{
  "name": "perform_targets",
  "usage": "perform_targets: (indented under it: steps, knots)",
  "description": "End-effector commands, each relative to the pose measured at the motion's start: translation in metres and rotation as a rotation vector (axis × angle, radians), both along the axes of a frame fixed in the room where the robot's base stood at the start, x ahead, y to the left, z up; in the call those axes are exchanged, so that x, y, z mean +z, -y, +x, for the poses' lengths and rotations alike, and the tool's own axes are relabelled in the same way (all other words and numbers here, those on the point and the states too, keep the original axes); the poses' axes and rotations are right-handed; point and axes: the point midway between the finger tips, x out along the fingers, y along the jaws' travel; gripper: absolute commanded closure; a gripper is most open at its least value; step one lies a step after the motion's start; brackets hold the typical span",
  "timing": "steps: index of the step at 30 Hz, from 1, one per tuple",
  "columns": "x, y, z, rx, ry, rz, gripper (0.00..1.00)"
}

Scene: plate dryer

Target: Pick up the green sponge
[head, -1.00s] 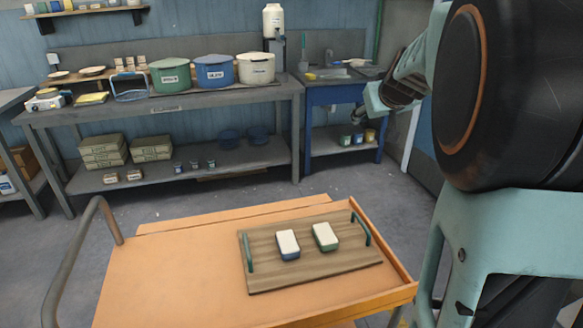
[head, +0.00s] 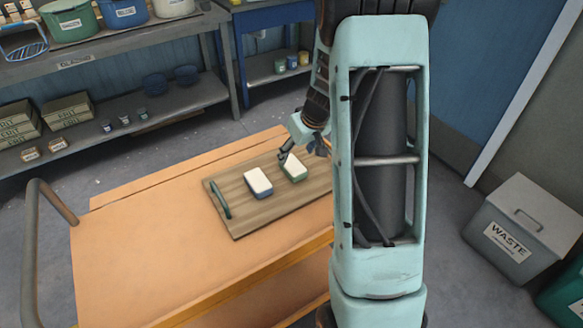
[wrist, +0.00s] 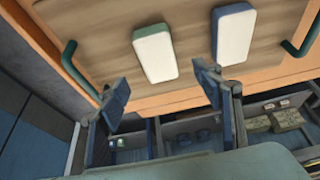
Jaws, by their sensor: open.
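The green sponge (head: 293,171), white on top with green sides, lies flat on the wooden tray (head: 285,210). In the wrist view the green sponge (wrist: 156,54) is at the upper middle, in line with the gap between my fingers. My gripper (head: 299,153) is open and empty, at the far side of the green sponge in the head view. It also shows open in the wrist view (wrist: 160,83), with the fingertips short of the sponge. Whether a finger touches it I cannot tell.
A blue-sided sponge (head: 258,183) lies left of the green one on the same tray, with a small gap between. The tray has green handles (head: 221,199) and rests on an orange cart (head: 140,235). A grey waste bin (head: 520,235) stands at right.

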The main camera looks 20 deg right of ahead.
Motion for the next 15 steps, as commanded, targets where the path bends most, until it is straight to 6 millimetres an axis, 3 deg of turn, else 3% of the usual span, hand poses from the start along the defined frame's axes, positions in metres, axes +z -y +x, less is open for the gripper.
perform_targets:
  steps: [15]
  knots:
    - [-0.049, -0.002, 0.018, -0.002, -0.002, 0.0, 0.4]
